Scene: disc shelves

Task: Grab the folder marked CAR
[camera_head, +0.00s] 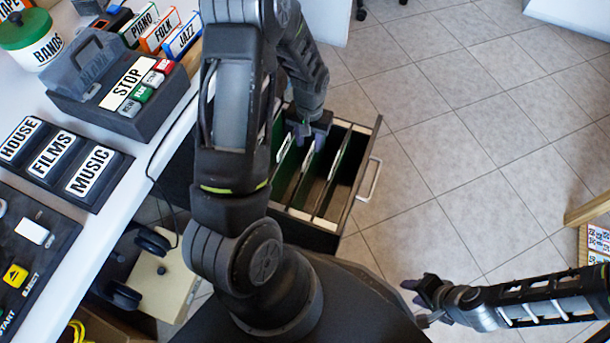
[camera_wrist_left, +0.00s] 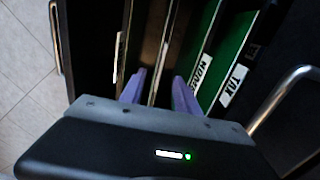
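An open dark drawer (camera_head: 362,168) holds several upright folders with white label strips. My left gripper (camera_head: 305,137) reaches down into it from above. In the left wrist view its two purple fingers (camera_wrist_left: 160,88) are apart, with a thin upright folder edge (camera_wrist_left: 157,65) between them; I cannot tell whether they touch it. To their right are a green folder with a label that seems to read HOME (camera_wrist_left: 202,74) and one labelled TAX (camera_wrist_left: 233,85). No label reading CAR is legible. My right gripper (camera_head: 414,302) is empty, fingers apart, over the floor at lower right.
A white desk (camera_head: 120,225) on the left carries a STOP button box (camera_head: 120,95), HOUSE, FILMS and MUSIC keys (camera_head: 62,160), and PIANO, FOLK and JAZZ boxes (camera_head: 160,32). A wooden shelf (camera_head: 585,212) stands at far right. The tiled floor between is clear.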

